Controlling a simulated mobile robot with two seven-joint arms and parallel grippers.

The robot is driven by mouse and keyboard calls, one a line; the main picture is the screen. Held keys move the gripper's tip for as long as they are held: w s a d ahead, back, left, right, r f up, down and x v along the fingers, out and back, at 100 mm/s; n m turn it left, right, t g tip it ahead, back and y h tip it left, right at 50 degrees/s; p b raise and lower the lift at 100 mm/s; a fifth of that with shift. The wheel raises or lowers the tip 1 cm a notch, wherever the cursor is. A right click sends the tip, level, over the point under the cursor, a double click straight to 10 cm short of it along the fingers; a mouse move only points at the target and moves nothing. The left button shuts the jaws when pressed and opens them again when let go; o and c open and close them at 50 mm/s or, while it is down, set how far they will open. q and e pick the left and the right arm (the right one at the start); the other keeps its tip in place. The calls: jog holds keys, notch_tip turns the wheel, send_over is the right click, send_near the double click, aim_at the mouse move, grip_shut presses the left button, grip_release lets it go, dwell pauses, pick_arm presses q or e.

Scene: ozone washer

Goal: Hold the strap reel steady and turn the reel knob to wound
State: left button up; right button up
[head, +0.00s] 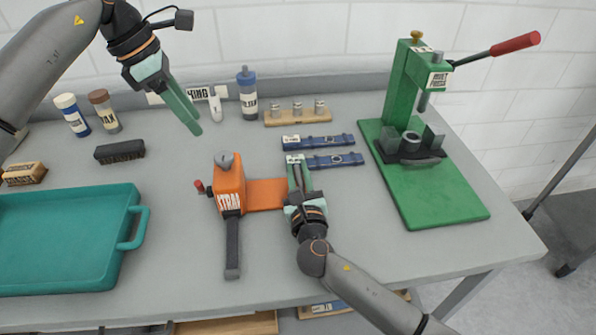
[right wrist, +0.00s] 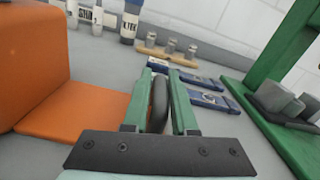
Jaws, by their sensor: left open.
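The strap reel (head: 229,190) is an orange block with a STRAP label. It stands mid-table, with a grey knob (head: 225,160) on top, a small red-tipped part at its left side and a dark bar toward the front. Its flat orange base (head: 266,194) runs right, and its side fills the left of the right wrist view (right wrist: 35,60). My right gripper (head: 297,164) is at the base's right end; in the right wrist view its fingers close around a dark upright handle (right wrist: 158,105). My left gripper (head: 192,124) is open and empty, above the table behind the reel.
A teal tray (head: 128,200) lies at left, beside a black brush (head: 119,151). A green press (head: 440,190) stands at right. Bottles, a wooden block with metal pieces (head: 298,116) and blue straps (head: 335,160) lie at the back. The front right is clear.

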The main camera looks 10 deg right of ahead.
grip_shut()
dwell(0.9)
